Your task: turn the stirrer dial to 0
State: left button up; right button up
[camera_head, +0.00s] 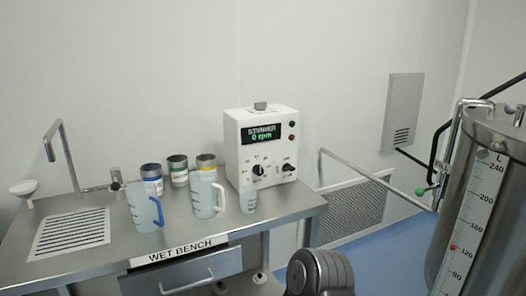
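The stirrer control box (262,146) is a white unit at the back right of the wet bench. Its display (261,134) reads "STIRRER" and "0 rpm" in green. Below the display is a black dial (258,170) with small marks around it, too small to read. A second black knob (288,167) sits to its right, and I cannot tell its label. No gripper fingers show, and neither gripper is near the box. A dark grey ribbed part of mine (320,272) shows at the bottom edge.
Two jugs (145,207) (205,195) and a small cup (248,200) stand on the wet bench (110,258) in front and left of the box. Several tins (178,171) stand behind them. A steel tank (490,200) with a pipe is at the right.

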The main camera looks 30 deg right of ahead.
aim_at(258, 169)
jog(key=i+l, duration=0.3)
jog(key=i, duration=0.2)
jog(key=z, duration=1.7)
